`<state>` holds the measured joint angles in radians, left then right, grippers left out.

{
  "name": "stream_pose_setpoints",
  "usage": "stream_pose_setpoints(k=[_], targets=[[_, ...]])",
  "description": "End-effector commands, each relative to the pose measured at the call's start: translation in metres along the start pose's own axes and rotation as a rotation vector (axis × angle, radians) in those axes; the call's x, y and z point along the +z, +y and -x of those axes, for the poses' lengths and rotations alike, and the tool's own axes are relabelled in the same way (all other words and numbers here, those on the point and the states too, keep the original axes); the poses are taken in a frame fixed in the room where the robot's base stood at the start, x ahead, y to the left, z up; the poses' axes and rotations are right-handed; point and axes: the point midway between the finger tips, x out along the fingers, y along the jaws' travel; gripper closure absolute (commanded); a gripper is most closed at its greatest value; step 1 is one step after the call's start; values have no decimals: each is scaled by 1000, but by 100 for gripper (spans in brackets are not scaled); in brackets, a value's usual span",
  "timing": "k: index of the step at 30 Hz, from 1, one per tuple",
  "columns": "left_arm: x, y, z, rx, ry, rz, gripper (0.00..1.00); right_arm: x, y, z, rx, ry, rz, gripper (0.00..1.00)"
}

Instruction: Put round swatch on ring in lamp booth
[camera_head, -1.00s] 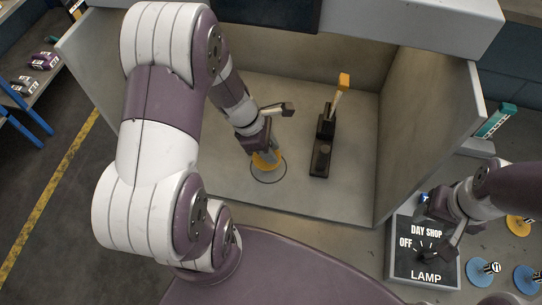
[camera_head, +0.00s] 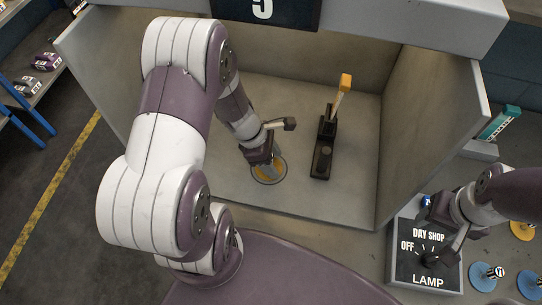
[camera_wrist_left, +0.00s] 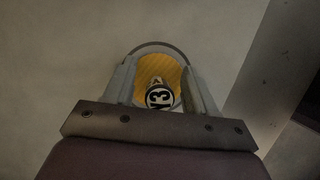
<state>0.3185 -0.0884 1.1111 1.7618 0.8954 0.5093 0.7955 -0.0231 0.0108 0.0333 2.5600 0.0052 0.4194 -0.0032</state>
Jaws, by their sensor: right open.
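The round swatch is a yellow disc (camera_wrist_left: 160,69) with a round knob marked N3 (camera_wrist_left: 158,97). In the head view the swatch (camera_head: 269,172) lies within the ring (camera_head: 268,181) on the lamp booth floor (camera_head: 225,187), partly hidden by my left gripper (camera_head: 266,161). In the left wrist view the ring's far arc (camera_wrist_left: 160,44) curves around the disc. My left gripper's fingers (camera_wrist_left: 160,82) stand either side of the knob; whether they touch it is unclear. My right gripper (camera_head: 437,250) is open, at the dial of the lamp switch box (camera_head: 402,270).
A dark stand with an orange-tipped piece (camera_head: 322,160) is right of the ring inside the booth. The booth's right wall (camera_head: 435,130) rises beyond it. Blue swatches (camera_head: 482,281) and a yellow one (camera_head: 522,231) lie right of the switch box.

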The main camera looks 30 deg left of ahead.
Motion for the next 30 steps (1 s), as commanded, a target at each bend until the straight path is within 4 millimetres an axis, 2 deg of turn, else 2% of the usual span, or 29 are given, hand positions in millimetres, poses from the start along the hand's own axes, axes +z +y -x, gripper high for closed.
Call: stream_pose_setpoints(k=[1,4,12,17,19,20,23,24,27,30], targets=[[2,0,6,1,0,-1,44,-1,0,6,0,0,0,42],[2,1,21,4,0,-1,44,-1,0,6,0,0,0,42],[1,1,92,5,0,0,44,-2,0,13,0,0,0,42],[1,1,116,3,0,-1,44,-2,0,13,0,0,0,42],[4,-3,121,-10,22,-87,44,-2,0,14,0,0,0,42],[7,-7,122,-22,47,-185,44,-2,0,14,0,0,0,42],[20,-25,122,-96,161,-727,44,-2,0,14,0,0,0,42],[26,-31,122,-129,205,-976,44,-2,0,13,0,0,0,42],[39,-43,122,-210,285,-1549,44,-2,0,13,0,0,0,42],[48,-48,121,-259,322,-1888,44,-2,0,13,0,0,0,42]])
